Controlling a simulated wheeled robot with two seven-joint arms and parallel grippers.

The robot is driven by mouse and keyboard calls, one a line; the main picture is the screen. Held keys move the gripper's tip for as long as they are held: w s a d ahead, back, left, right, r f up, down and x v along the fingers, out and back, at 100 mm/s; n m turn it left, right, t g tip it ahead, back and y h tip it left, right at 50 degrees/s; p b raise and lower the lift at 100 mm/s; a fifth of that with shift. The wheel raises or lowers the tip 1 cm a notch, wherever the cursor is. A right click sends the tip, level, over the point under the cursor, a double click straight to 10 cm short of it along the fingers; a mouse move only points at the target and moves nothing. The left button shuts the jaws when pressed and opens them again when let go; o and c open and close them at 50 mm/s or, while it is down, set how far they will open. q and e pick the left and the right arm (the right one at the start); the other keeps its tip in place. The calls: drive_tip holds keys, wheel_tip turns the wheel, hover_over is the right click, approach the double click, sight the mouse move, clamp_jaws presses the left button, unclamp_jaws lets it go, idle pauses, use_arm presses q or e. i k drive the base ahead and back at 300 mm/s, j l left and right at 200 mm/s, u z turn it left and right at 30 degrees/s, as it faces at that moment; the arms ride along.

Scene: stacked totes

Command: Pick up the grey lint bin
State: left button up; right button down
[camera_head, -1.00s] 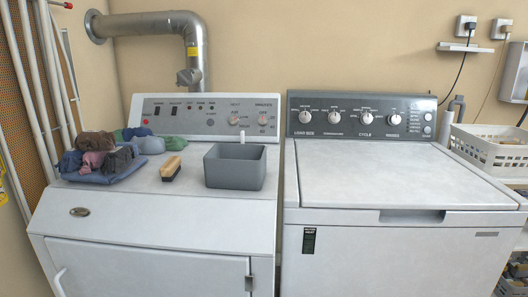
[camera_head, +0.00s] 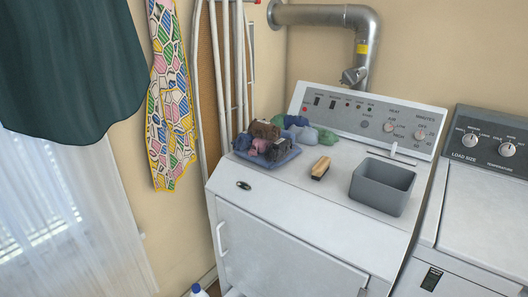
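The grey lint bin (camera_head: 379,190) is an open, empty-looking rectangular box. It stands upright on the right part of the white dryer's top (camera_head: 318,200), in front of the control panel. Neither of my grippers shows in the head view, so their positions and states cannot be seen.
A wooden brush (camera_head: 320,168) lies left of the bin. Folded and rolled clothes (camera_head: 267,143) sit further left. The washer (camera_head: 485,200) stands at the right. Hanging cloths (camera_head: 170,100), a curtained window (camera_head: 60,210) and a bottle (camera_head: 198,290) are at the left.

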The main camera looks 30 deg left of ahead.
sight(385, 187)
drive_tip(key=k+l+u, duration=0.15)
drive_tip(key=u, duration=0.25)
drive_tip(key=k+u, duration=0.2)
drive_tip(key=u, duration=0.25)
drive_tip(key=k+u, duration=0.2)
drive_tip(key=u, duration=0.2)
